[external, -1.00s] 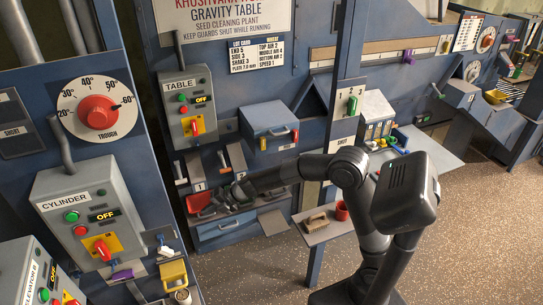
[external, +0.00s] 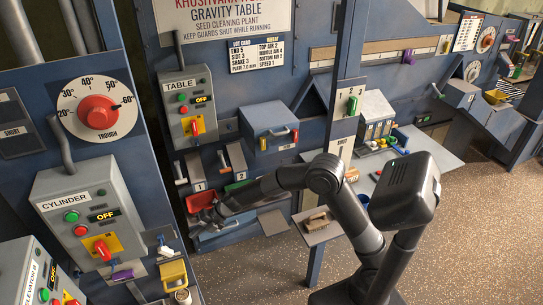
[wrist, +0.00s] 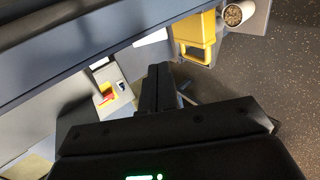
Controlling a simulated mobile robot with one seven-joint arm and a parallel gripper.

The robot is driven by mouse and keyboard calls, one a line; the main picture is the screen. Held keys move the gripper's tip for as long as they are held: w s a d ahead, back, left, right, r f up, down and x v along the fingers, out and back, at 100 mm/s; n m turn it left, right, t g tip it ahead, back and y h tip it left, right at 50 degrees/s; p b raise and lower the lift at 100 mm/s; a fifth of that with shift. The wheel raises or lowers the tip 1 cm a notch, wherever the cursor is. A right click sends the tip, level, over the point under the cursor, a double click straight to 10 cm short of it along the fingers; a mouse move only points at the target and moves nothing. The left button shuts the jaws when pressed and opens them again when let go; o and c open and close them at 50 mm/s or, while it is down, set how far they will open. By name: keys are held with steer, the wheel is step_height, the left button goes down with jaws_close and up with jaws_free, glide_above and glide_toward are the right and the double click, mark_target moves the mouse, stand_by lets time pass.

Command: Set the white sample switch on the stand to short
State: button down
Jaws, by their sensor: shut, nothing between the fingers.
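A small white switch-like part (external: 164,250) sits on the stand beside the cylinder control box, above a yellow box (external: 172,271). I take it for the sample switch, but its setting is too small to read. The yellow box also shows in the wrist view (wrist: 194,36), with a pale part left of it that I cannot identify surely. My gripper (wrist: 158,68) is shut and empty in the wrist view. In the external view it is near the red scoop (external: 199,202), right of the stand and apart from the switch, its tips hard to make out.
A cup of grain (wrist: 236,14) stands by the yellow box. A purple handle (external: 122,275) is left of it. The cylinder box (external: 88,205) with its red knob rises behind. A shelf with a brush (external: 317,221) is to the right. The speckled floor in front is open.

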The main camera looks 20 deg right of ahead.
glide_toward(171, 257)
steer(key=x, duration=0.5)
steer(key=shift+w+a+r, duration=0.2)
steer(key=shift+w+a, duration=0.15)
steer(key=shift+d+f+y, duration=0.1)
steer(key=shift+f+y, duration=0.25)
steer(key=shift+y, duration=0.45)
steer(key=shift+f+y, duration=0.55)
steer(key=shift+y, duration=0.45)
steer(key=f+y, duration=0.1)
steer(key=y, duration=0.1)
steer(key=a+y, duration=0.1)
steer(key=y, duration=0.2)
steer(key=f+y, duration=0.1)
steer(key=y, duration=0.2)
steer(key=shift+a+f, duration=0.35)
steer(key=shift+f, duration=0.05)
steer(key=shift+a+f, duration=0.1)
steer(key=shift+a, duration=0.15)
steer(key=shift+a+f, duration=0.1)
steer(key=shift+a, duration=0.15)
steer(key=a+f+v, duration=0.1)
steer(key=f+v, duration=0.1)
steer(key=v, duration=1.2)
steer(key=shift+f, duration=0.4)
